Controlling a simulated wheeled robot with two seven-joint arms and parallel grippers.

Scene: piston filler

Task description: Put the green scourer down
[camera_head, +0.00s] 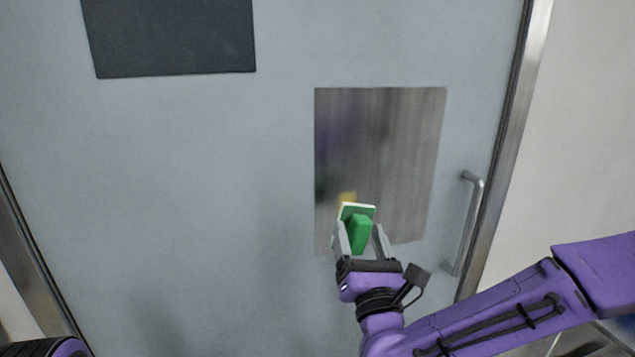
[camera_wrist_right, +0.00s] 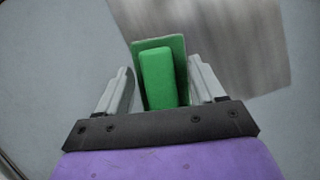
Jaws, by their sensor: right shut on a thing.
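The green scourer (camera_head: 360,232) is a green pad with a raised green block as its grip. It is in front of the metal plate on the door in the head view. My right gripper (camera_head: 362,240) is shut on it, with the grip between the two grey fingers. The right wrist view also shows the scourer (camera_wrist_right: 158,78) between the fingers of my right gripper (camera_wrist_right: 162,88). Whether the pad touches the plate cannot be told. My left gripper is not in view; only a piece of my left arm shows at the bottom left corner.
A pale grey door (camera_head: 210,190) fills most of the view. It carries a shiny metal plate (camera_head: 385,140), a dark panel (camera_head: 172,35) and a vertical handle (camera_head: 470,225) right of my gripper. A white wall (camera_head: 585,130) is at the right. No table surface shows.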

